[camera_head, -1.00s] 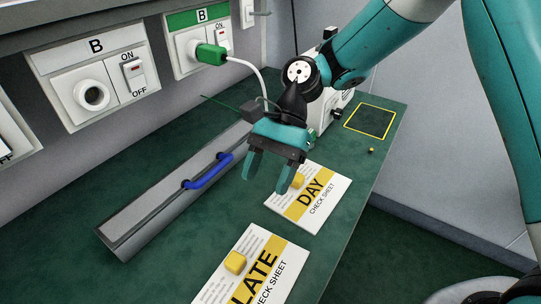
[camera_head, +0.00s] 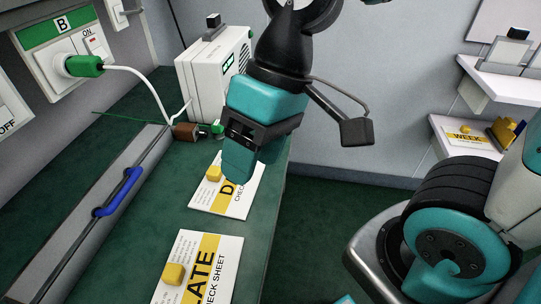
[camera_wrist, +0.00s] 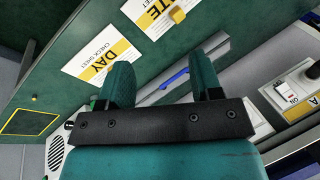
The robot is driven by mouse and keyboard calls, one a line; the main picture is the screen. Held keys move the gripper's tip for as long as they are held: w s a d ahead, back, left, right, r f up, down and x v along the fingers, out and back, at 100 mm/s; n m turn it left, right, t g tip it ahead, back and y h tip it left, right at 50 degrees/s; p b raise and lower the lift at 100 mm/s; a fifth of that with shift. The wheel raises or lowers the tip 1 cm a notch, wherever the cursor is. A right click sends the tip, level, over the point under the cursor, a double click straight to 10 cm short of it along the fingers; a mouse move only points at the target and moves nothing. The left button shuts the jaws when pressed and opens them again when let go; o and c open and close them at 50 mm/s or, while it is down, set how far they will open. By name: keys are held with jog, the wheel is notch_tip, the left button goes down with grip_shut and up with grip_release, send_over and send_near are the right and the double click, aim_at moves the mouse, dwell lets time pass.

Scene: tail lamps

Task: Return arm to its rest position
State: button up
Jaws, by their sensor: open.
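My gripper (camera_head: 240,155) hangs at the top middle of the head view, seen side-on, in front of the workbench. In the wrist view its two teal fingers (camera_wrist: 163,82) stand apart with nothing between them. In the head view the gripper partly covers the DAY check sheet (camera_head: 238,200), which lies on the green bench with a yellow block (camera_head: 213,173) on it. My wrist and arm run up out of the frame, so most of the arm is hidden.
The LATE check sheet (camera_head: 226,252) with a yellow block (camera_head: 174,274) lies nearer. A grey cover with a blue handle (camera_head: 122,190) runs along the left. A white box (camera_head: 205,75) stands behind the gripper. A green plug (camera_head: 84,66) sits in the wall socket. Shelves (camera_head: 495,82) are at right.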

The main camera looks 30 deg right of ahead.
notch_tip(320, 180, up, 9)
jog(key=s+d+n+p, duration=0.1)
jog(key=p, duration=0.8)
jog(key=shift+s+r+n+t, duration=0.15)
jog(key=shift+s+n+t, duration=0.15)
jog(key=shift+s+t, duration=0.1)
jog(key=shift+d, duration=0.1)
